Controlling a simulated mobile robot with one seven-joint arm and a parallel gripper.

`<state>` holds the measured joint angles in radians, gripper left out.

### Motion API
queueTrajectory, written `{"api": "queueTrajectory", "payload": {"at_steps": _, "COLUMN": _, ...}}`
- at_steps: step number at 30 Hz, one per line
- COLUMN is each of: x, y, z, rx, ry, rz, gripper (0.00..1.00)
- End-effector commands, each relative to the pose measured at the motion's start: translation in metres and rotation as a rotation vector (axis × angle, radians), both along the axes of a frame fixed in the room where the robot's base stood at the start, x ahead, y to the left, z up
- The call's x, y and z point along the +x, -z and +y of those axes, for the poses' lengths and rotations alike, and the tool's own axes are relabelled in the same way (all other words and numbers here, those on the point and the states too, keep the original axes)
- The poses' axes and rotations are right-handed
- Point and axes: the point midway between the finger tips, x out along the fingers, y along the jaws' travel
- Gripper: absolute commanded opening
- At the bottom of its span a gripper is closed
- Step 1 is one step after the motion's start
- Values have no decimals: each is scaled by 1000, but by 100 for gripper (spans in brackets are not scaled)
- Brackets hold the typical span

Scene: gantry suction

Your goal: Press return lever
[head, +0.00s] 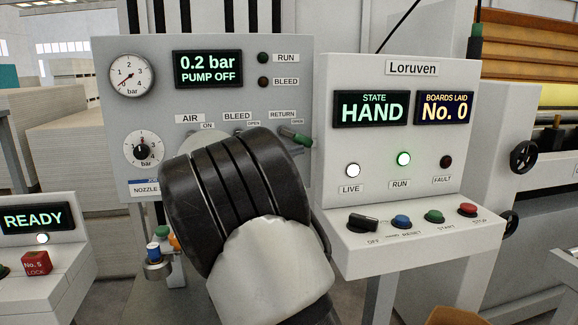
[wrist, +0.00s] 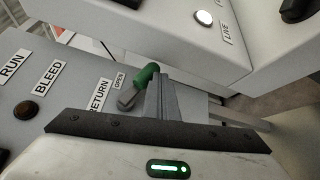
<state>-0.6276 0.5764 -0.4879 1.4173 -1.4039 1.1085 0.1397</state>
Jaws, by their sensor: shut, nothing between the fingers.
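The return lever (head: 292,136) has a green grip and juts out at the right edge of the grey panel, under the RETURN label (head: 283,114). In the wrist view its green grip (wrist: 147,74) stands tilted beside the OPEN label (wrist: 119,81). My gripper (wrist: 161,80) is shut and empty, its fingertips right beside the green grip. I cannot tell whether they touch it.
The white Loruven console (head: 398,200) stands close to the right of the lever, with a black selector (head: 363,222) and several buttons on its ledge. The grey panel's display (head: 208,69) reads 0.2 bar, PUMP OFF. A READY box (head: 35,218) is at left.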

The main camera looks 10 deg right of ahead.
Motion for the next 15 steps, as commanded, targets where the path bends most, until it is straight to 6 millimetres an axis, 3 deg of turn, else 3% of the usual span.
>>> {"api": "queueTrajectory", "payload": {"at_steps": 15, "x": 0, "y": -9, "z": -14, "rx": -24, "ry": 0, "rz": -1, "gripper": 0}}
